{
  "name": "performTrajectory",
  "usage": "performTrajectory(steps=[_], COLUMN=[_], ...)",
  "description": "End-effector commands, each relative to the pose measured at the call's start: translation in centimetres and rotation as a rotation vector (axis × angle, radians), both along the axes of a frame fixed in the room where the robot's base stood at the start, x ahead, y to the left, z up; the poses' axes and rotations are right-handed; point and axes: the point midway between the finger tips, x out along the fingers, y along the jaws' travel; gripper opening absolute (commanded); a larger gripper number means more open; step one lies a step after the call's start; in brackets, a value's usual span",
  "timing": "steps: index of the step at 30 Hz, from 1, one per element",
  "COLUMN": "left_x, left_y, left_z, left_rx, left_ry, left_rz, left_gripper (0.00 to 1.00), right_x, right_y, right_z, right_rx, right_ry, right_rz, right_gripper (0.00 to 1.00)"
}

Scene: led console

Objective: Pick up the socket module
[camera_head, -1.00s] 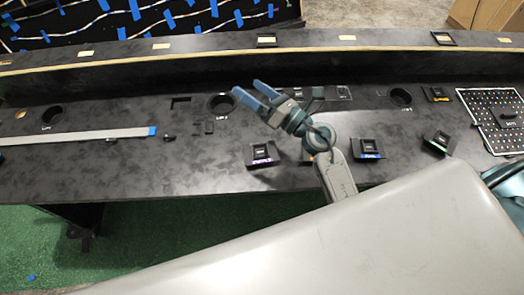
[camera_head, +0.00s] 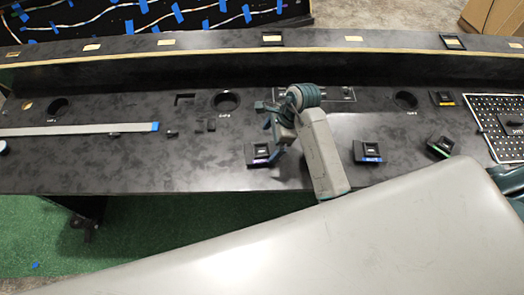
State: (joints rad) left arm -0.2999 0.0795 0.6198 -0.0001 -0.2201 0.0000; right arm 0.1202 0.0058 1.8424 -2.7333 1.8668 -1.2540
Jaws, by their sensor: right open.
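Several small black socket-like modules lie on the dark console; I cannot tell which one is the task's socket module. One with a purple label (camera_head: 259,153) is in the middle of the head view, one with a blue label (camera_head: 367,151) is right of it, and a green-edged one (camera_head: 440,146) is further right. A yellow-labelled one (camera_head: 443,99) sits further back. My right gripper (camera_head: 271,141) points down at the purple-labelled module's right side, open, with nothing seen in it. Its fingers are partly hidden by the wrist, and I cannot tell whether they touch the module. My left gripper is out of view.
A grey ribbon cable (camera_head: 80,130) with a blue end lies along the console's left part. Round holes (camera_head: 226,101) open in the top. A dotted panel (camera_head: 494,120) is at the right. A raised ledge (camera_head: 200,60) runs along the back.

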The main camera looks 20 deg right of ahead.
Motion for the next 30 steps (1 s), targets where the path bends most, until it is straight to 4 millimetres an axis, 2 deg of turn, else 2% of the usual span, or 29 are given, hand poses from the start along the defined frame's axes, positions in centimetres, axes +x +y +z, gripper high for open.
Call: performTrajectory(steps=[4,11,16,21,29,30], left_x=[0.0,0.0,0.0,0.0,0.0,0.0], left_y=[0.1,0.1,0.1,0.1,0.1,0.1], left_z=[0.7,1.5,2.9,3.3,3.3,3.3], left_rx=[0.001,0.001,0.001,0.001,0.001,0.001], left_ry=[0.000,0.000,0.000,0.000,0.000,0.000], left_rz=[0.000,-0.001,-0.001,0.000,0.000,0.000], left_gripper=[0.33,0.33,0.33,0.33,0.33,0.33], right_x=[0.1,0.5,1.0,1.2,1.2,1.2], right_y=[0.8,1.3,1.8,2.5,2.6,2.6], right_z=[-1.8,-3.2,-5.2,-7.1,-7.6,-7.6], right_rx=[0.003,0.002,0.002,0.003,0.002,0.002], right_ry=[0.003,0.001,0.002,0.000,-0.002,-0.002], right_rz=[-0.001,-0.001,-0.001,-0.001,-0.002,-0.002], right_gripper=[0.98,0.98,0.98,0.98,0.98,0.94])
